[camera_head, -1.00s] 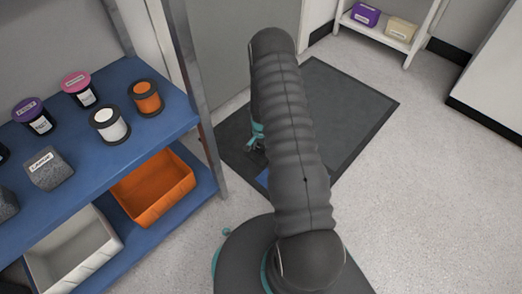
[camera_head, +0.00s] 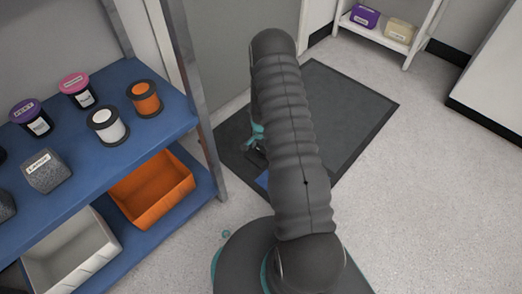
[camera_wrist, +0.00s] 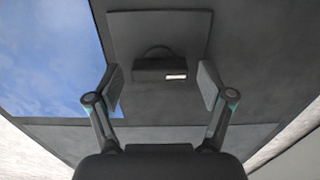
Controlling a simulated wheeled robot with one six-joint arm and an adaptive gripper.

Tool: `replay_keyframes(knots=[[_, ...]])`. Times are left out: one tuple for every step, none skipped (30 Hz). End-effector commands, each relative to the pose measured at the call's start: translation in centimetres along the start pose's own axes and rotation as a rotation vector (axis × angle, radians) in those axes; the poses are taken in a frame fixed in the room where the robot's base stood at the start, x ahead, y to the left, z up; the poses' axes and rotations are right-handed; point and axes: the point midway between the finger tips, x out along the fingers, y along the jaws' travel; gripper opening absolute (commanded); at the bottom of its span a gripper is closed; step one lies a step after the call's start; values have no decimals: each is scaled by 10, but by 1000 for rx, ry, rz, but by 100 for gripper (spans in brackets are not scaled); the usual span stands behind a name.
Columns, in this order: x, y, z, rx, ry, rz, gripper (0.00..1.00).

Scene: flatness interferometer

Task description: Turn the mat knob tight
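The dark mat (camera_head: 345,115) lies on the floor, with my arm across its left part. In the wrist view, a dark block-like piece (camera_wrist: 150,71) with a small white label and a rounded top edge sits on a grey square plate (camera_wrist: 190,30). It looks like the mat knob, but I cannot be sure. My gripper (camera_wrist: 161,87) is open, its fingers apart on the left and right of this piece. I cannot tell whether either finger touches it. In the head view, the piece is mostly hidden by my arm.
A blue surface (camera_wrist: 50,60) lies left of the plate in the wrist view. A blue shelf (camera_head: 75,150) with jars and an orange bin (camera_head: 152,190) stands on the left. A white shelf (camera_head: 372,33) stands at the back. The floor (camera_head: 430,190) on the right is clear.

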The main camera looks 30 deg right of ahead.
Motion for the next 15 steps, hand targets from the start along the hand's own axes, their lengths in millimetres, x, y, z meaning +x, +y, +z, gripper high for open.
replay_keyframes(knots=[[0,0,1,-1,-1,1,83],[0,0,2,-2,-1,1,83],[0,0,2,-3,-1,1,83],[0,-1,2,-3,-1,2,83],[0,-1,2,-3,-2,2,83],[1,-1,3,-3,-2,2,83],[0,0,3,-3,-2,2,83],[0,0,3,-3,-2,2,83],[-1,0,3,-3,-2,2,83],[-2,0,2,-3,-2,2,83],[-4,-1,2,-3,-2,2,83],[-8,-1,2,-3,-1,1,83],[-11,-1,2,-3,-1,1,83],[-15,-1,2,-3,-1,1,83],[-21,0,2,-2,-1,1,83]])
